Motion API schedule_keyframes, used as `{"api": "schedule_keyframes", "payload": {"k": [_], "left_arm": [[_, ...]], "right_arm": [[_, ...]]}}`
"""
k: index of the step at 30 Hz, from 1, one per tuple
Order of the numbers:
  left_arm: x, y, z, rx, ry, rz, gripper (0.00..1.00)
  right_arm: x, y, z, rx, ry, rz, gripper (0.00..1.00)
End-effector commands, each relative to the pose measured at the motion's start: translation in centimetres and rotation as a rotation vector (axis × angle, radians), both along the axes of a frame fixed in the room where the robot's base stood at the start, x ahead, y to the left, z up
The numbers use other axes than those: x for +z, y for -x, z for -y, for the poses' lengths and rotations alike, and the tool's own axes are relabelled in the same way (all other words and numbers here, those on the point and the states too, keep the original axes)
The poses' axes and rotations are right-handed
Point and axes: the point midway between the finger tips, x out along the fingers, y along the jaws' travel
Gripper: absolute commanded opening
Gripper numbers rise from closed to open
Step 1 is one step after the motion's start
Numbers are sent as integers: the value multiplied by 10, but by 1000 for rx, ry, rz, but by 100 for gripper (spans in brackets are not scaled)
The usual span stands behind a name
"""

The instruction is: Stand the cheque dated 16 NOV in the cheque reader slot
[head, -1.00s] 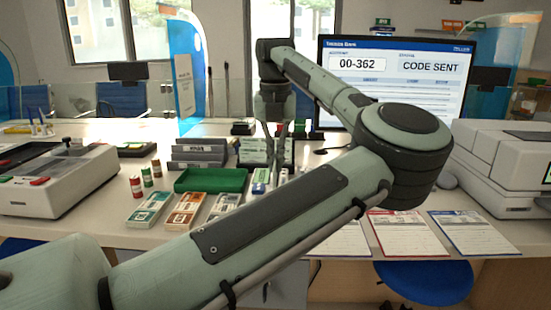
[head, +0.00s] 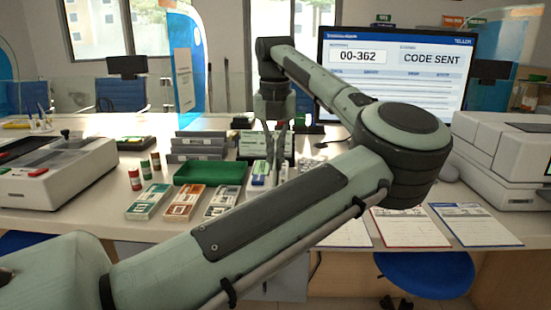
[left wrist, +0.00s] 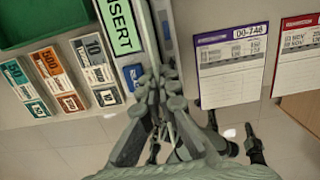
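The cheque reader (left wrist: 118,28) shows a green INSERT label in the left wrist view. In the left wrist view my left gripper (left wrist: 166,82) is just beside the reader's near end, pointing down over the counter. Its fingers are close together and look shut, with nothing clearly seen between them. A narrow grey strip with a blue marking (left wrist: 133,74) lies left of the fingertips. I cannot make out the cheque dated 16 NOV. My right gripper is not in view.
A green tray (head: 210,171), a grey rack (head: 196,157) and several banknote bundles (head: 183,202) stand left of the reader. Printed sheets (head: 408,230) lie along the front edge. A monitor (head: 400,85) stands behind, with a white machine (head: 495,165) at right.

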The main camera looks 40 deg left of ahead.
Motion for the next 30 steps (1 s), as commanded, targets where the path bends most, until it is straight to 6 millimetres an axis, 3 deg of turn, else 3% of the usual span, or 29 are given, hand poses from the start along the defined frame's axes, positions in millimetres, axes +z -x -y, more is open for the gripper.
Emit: {"api": "schedule_keyframes", "payload": {"k": [5, 12, 30], "left_arm": [[0, 0, 0, 0, 0, 0, 0], [0, 0, 0, 0, 0, 0, 28], [1, 0, 0, 0, 0, 0, 29]], "right_arm": [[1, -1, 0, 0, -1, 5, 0], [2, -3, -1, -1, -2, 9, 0], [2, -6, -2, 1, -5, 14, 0]]}}
